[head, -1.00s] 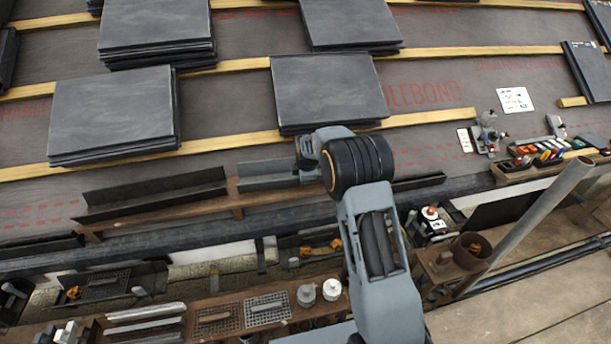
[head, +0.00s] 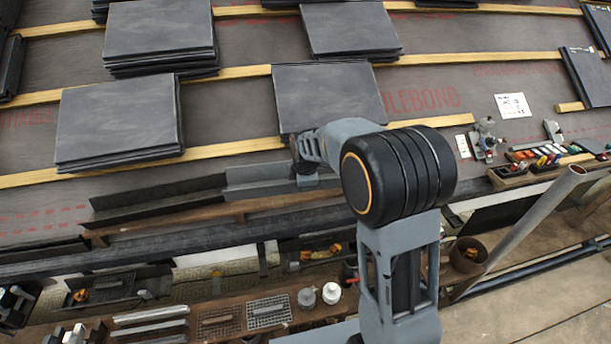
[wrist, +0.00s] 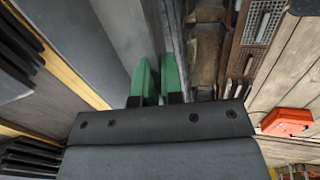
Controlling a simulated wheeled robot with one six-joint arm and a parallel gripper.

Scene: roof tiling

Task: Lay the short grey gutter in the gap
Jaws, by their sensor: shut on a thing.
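The short grey gutter (head: 265,178) is a plain grey channel at the eave, in line with the right end of a long dark gutter (head: 160,199). Their ends look very close; I cannot tell whether they touch. My gripper (head: 305,178) is shut on the grey gutter near its right end. In the wrist view, my green fingers (wrist: 159,82) pinch its edge, and the grey gutter (wrist: 122,35) stretches away above them. My arm hides the right side of the gap and most of what lies there.
Slate stacks (head: 333,97) rest on the battens just above. A brown board (head: 215,210) runs below the gutters. A bench (head: 225,322) with grilles, metal strips and pots stands in front. A slanted pipe (head: 530,220) rises at right. An orange box (wrist: 287,122) shows in the wrist view.

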